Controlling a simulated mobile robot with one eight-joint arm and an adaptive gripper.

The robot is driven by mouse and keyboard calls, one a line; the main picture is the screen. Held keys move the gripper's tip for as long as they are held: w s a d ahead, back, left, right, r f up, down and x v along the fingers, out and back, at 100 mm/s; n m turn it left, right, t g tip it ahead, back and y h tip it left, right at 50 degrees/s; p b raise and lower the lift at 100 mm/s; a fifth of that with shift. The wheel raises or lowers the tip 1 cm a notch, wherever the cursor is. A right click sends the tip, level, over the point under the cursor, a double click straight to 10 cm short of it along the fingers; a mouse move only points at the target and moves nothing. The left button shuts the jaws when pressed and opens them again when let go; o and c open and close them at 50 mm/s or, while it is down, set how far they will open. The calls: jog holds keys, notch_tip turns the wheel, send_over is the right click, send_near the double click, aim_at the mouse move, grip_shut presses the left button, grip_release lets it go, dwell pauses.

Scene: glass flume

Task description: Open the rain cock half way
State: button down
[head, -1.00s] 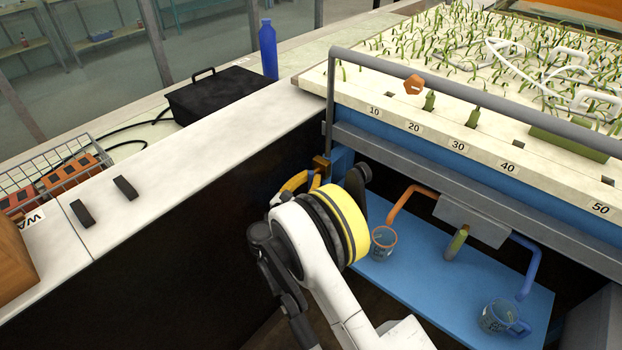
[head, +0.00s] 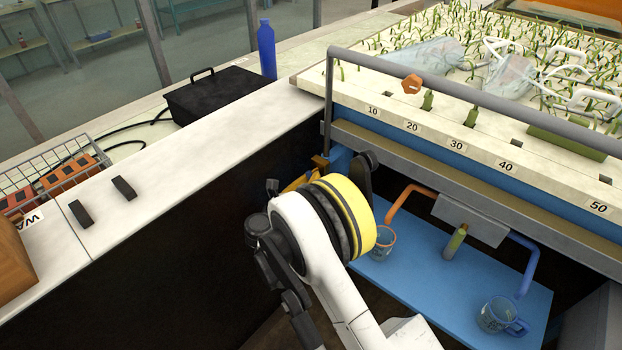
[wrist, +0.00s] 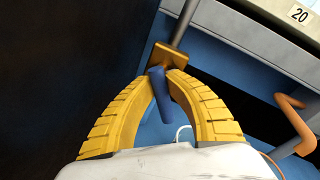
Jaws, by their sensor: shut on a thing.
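The rain cock is a brass body (wrist: 167,56) on a grey upright pipe, with a blue lever (wrist: 177,106) pointing down and slightly right in the wrist view. My gripper (wrist: 161,82) has its two yellow ribbed fingers closed around the upper part of the lever, just under the brass body. In the head view the brass body (head: 320,162) shows at the bed's near left corner. There my wrist hides the lever and most of the fingers.
The planted bed (head: 345,88) lies behind a grey rail (head: 440,85); clear, water-like patches (head: 510,75) cover some shoots. Below, a blue shelf (head: 430,300) carries two cups (head: 383,243) (head: 497,314). A white-topped counter (head: 190,150) stands left of my arm.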

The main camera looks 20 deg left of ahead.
jog(key=shift+n, duration=1.2)
jog(key=shift+r+g, duration=0.1)
jog(key=shift+g, duration=0.2)
jog(key=c, duration=1.4)
grip_release()
jog(key=shift+o, duration=0.2)
jog(key=shift+s, duration=0.1)
jog(key=v, duration=1.2)
